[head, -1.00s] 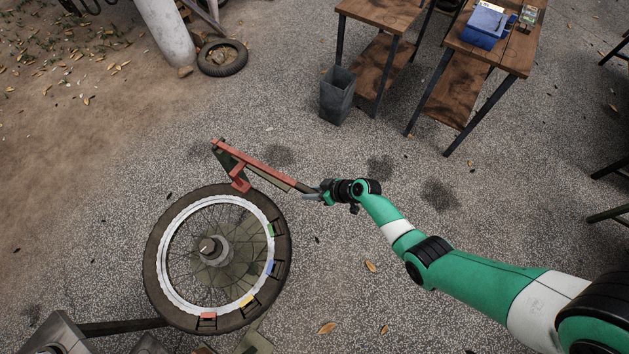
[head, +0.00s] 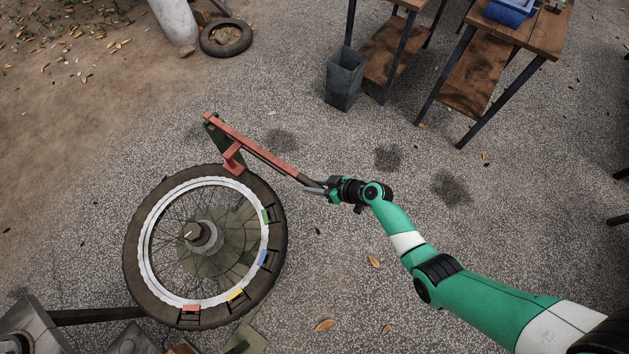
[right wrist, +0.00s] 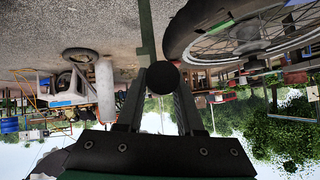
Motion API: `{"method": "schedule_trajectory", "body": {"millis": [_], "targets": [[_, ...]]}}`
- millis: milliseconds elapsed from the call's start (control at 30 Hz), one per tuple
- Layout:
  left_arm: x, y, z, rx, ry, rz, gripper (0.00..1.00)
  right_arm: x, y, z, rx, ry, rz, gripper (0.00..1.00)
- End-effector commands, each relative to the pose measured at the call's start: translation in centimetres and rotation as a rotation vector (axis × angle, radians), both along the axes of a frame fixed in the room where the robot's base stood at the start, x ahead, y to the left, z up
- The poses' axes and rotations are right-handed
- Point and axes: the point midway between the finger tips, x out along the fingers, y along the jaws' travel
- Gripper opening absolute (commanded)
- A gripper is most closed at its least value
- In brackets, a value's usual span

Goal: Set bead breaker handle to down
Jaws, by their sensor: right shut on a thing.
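The bead breaker handle (head: 255,147) is a long red bar with a dark grip end. It runs from above the wheel down to the right in the head view. My right gripper (head: 318,187) is shut on its dark grip end. In the right wrist view the round black end of the handle (right wrist: 162,78) sits between the two fingers. A spoked wheel with a black tyre (head: 270,210) and silver rim lies on the machine's stand, below the handle. Coloured clips sit along the rim. My left gripper is not in view.
A grey bin (head: 345,80) and wooden tables (head: 475,80) stand at the top right. A loose tyre (head: 226,38) lies near a pale post (head: 174,20) at the top.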

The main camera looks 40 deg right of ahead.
Motion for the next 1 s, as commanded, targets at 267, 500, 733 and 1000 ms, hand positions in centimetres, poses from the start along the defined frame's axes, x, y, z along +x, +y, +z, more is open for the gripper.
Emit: {"method": "schedule_trajectory", "body": {"millis": [267,500,733,1000], "targets": [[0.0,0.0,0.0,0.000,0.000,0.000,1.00,0.0,0.0,0.1,0.001,0.000,0.001,0.66],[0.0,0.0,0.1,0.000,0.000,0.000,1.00,-0.1,0.0,0.2,0.000,0.000,0.000,0.66],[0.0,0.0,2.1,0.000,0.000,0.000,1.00,-2.5,-1.1,2.5,0.000,0.000,-0.004,0.66],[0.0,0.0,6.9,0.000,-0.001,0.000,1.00,-7.2,-2.9,6.8,0.002,0.003,-0.003,0.66]]}}
